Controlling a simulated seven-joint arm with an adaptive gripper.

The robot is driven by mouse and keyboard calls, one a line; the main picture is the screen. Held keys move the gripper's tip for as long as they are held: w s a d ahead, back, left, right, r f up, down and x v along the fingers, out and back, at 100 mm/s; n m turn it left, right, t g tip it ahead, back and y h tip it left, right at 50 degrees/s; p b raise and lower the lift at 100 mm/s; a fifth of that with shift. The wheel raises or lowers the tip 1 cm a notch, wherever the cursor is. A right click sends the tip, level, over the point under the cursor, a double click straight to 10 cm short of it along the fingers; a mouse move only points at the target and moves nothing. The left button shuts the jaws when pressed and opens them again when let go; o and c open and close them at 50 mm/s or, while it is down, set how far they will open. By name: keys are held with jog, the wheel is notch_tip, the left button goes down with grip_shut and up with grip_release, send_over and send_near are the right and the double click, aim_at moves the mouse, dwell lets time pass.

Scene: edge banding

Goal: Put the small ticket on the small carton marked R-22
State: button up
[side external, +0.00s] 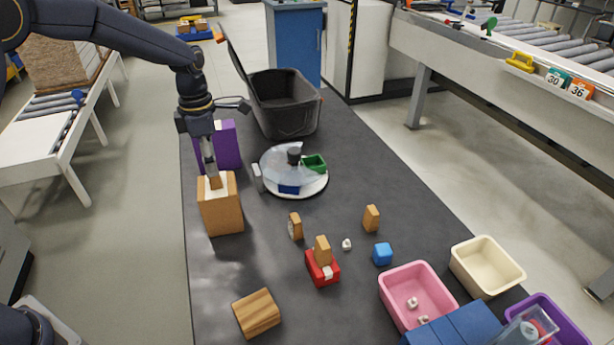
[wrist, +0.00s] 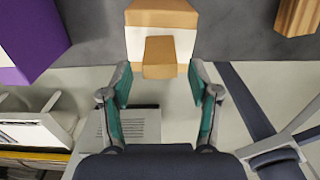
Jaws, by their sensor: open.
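My gripper (side external: 209,160) points down just above a tall brown carton (side external: 221,212) with a white strip on its top. A small brown block (side external: 215,182) sits on that top, under my fingers. In the wrist view my open gripper (wrist: 161,84) has its green-padded fingers on either side of the block's near end (wrist: 160,57), with gaps to both. Small brown cartons stand on the table: one with a round pale mark (side external: 295,226), one plain (side external: 371,218), and one on a red holder (side external: 322,250). No R-22 mark is legible, and I cannot pick out the ticket.
A purple box (side external: 228,144) stands close behind the tall carton. A round turntable with a clear cover (side external: 290,166) is to its right. A black bin (side external: 285,110) is behind. Pink (side external: 414,282) and cream (side external: 487,266) trays and a wood block (side external: 256,313) are in front.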

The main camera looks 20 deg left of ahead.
notch_tip(320, 180, up, 7)
jog(key=shift+r, duration=0.15)
jog(key=s+r+m+t+h, duration=0.1)
jog(key=s+r+m, duration=0.3)
jog(key=s+m, duration=0.25)
jog(key=s+r+m+t, duration=0.2)
jog(key=s+r+m, duration=0.3)
jog(key=s+m, duration=0.15)
jog(key=s+a+f+m+t+y, duration=0.1)
jog(key=s+f+m+t, duration=0.1)
jog(key=s+m, duration=1.1)
jog(key=shift+f+m+t, duration=0.15)
jog(key=shift+m+t, duration=0.15)
jog(key=shift+m, duration=0.2)
